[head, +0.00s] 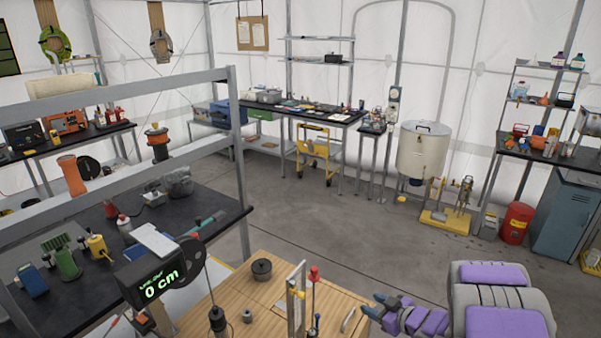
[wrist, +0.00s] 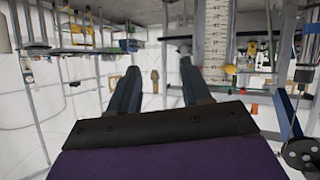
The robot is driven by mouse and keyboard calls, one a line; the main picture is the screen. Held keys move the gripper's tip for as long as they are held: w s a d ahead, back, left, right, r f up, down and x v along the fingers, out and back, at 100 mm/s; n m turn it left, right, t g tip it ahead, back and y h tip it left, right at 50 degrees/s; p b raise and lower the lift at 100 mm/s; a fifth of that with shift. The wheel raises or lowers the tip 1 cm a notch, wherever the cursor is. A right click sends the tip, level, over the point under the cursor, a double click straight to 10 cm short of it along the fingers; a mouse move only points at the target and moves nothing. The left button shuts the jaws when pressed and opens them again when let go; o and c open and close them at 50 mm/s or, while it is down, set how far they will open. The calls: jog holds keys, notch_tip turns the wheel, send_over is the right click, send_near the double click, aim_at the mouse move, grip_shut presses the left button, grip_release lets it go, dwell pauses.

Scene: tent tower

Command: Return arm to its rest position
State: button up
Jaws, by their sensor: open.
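My gripper (head: 375,306) is at the lower right of the head view, beside the right part of a wooden table (head: 230,292). My arm with purple pads lies behind it at the lower right edge. In the wrist view, the two dark fingers of my gripper (wrist: 160,68) stand apart with nothing between them. The wrist picture shows the room upside down.
The wooden table holds a dark round weight (head: 262,269), an upright post (head: 297,300) and a display (head: 152,280) reading 0 cm. A black workbench (head: 95,225) with a metal frame is at left. The grey floor (head: 330,220) beyond is open.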

jog(key=s+d+r+m+g+h, duration=0.4)
jog(key=s+d+r+m+h, duration=0.2)
jog(key=s+d+r+h, duration=0.4)
jog(key=s+a+r+m+g+y, duration=0.1)
jog(key=s+a+g, duration=0.2)
jog(key=s+a, duration=0.3)
jog(key=s+a+r+g+y+b, duration=0.1)
jog(key=s+a, duration=0.4)
jog(key=s, duration=1.1)
jog(key=s+a+r+m+g+y, duration=0.1)
jog(key=s+a+r+g, duration=0.2)
jog(key=s+a, duration=0.3)
jog(key=s+g, duration=0.1)
jog(key=s, duration=0.3)
jog(key=shift+s+a+r+m+g+b, duration=0.2)
jog(key=shift+s+a+m+g+b, duration=0.1)
jog(key=shift+s+a+b, duration=0.1)
